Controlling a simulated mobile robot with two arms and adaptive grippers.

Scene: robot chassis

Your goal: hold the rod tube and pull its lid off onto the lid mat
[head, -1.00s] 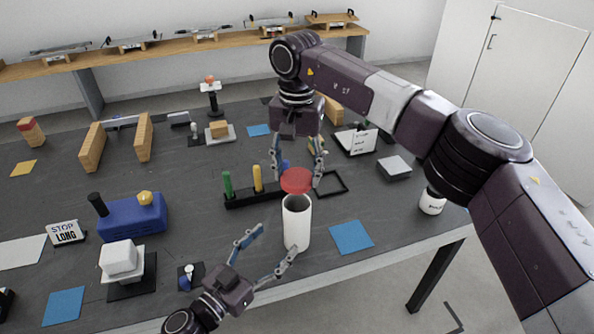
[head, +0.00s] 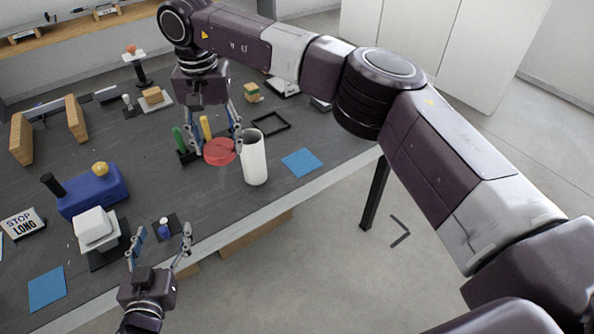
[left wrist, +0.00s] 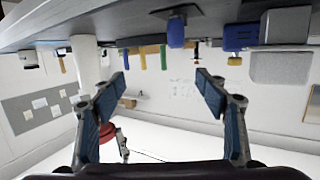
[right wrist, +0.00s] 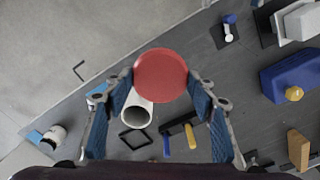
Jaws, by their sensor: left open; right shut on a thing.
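The rod tube (head: 254,158) is a white cylinder standing upright on the dark table, its top open; its open mouth also shows in the right wrist view (right wrist: 137,110). My right gripper (head: 219,140) is shut on the round red lid (head: 219,152), held left of the tube and apart from it. The lid fills the space between the fingertips in the right wrist view (right wrist: 160,76). My left gripper (head: 162,236) is open and empty near the table's front edge, away from the tube. A blue mat (head: 301,162) lies right of the tube; another blue mat (head: 47,288) lies front left. I cannot tell which is the lid mat.
A rack of coloured rods (head: 205,127) stands behind the lid. A black frame (head: 271,124) lies behind the tube. A blue block (head: 92,192) and a white block on a stand (head: 95,228) are on the left. The floor is open beyond the front edge.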

